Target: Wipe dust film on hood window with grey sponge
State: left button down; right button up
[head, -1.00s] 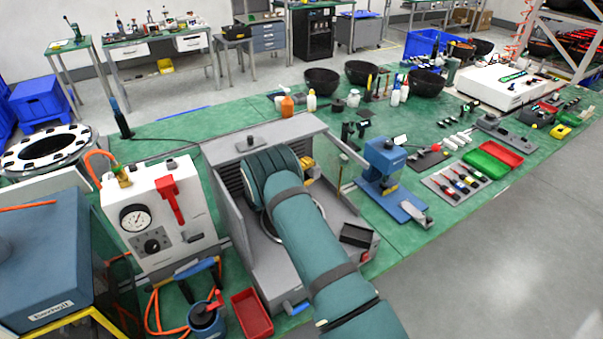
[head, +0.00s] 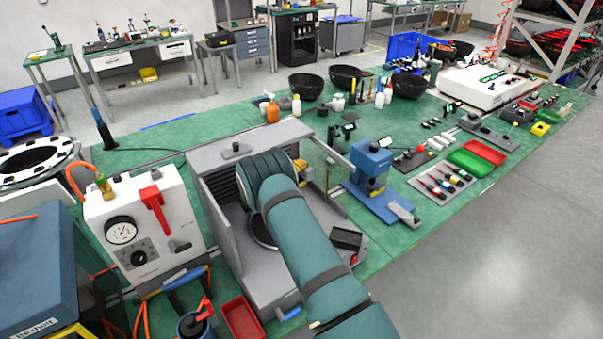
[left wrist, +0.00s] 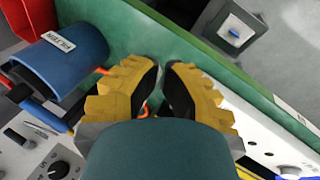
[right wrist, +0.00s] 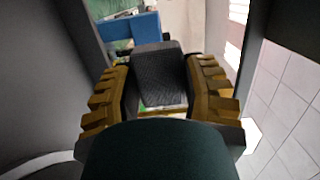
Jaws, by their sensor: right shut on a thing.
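The grey hood (head: 215,155) stands on the green bench in the head view, with a clear side pane (head: 325,165) at its right. My right arm, in a teal sleeve, reaches into the hood. Only a bit of the yellow right gripper (head: 303,168) shows there. In the right wrist view the right gripper (right wrist: 160,75) is shut on the dark grey sponge (right wrist: 157,75). Whether the sponge touches the pane, and the dust film itself, I cannot make out. My left gripper (left wrist: 162,75) has its tips close together with nothing seen between them.
A white gauge box (head: 140,230) stands left of the hood. A blue press (head: 372,165) stands just right of it. A red tray (head: 241,318) lies in front. In the left wrist view a blue cylinder (left wrist: 70,55) is beside the left fingers.

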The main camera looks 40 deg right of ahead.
aim_at(320, 169)
pick_arm(q)
jog(key=shift+f, duration=0.25)
pick_arm(e)
jog(key=shift+s+d, duration=0.1)
jog(key=shift+d, duration=0.9)
